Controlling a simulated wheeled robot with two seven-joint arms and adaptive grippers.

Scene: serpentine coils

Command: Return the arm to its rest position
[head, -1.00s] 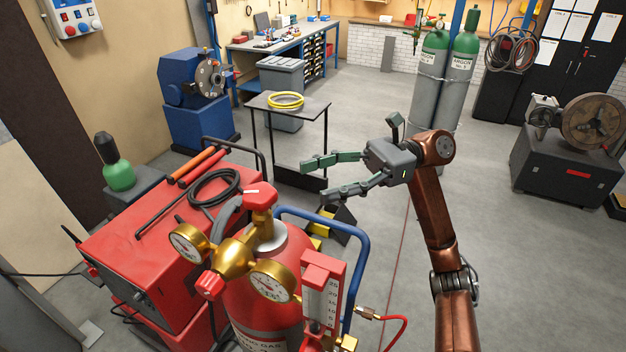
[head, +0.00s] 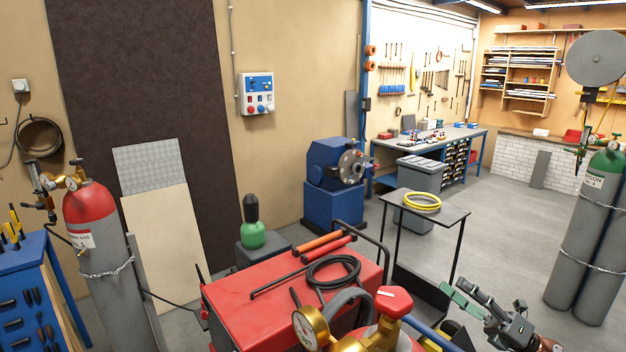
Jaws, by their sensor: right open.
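My right gripper (head: 454,290) is at the lower right of the head view, with its dark and green fingers spread and nothing between them. Its fingers point up and to the left, just below the small black table. Only the gripper and a little of its wrist show at the bottom edge; the rest of the arm is out of frame. My left gripper is not in view.
A red welding machine (head: 240,312) and a gas cylinder's red valve knob (head: 393,302) with gauges stand left of the gripper. The black table (head: 452,213) holds a yellow coil (head: 422,201). Grey argon cylinders (head: 590,240) stand at right. Grey floor (head: 500,225) is open between.

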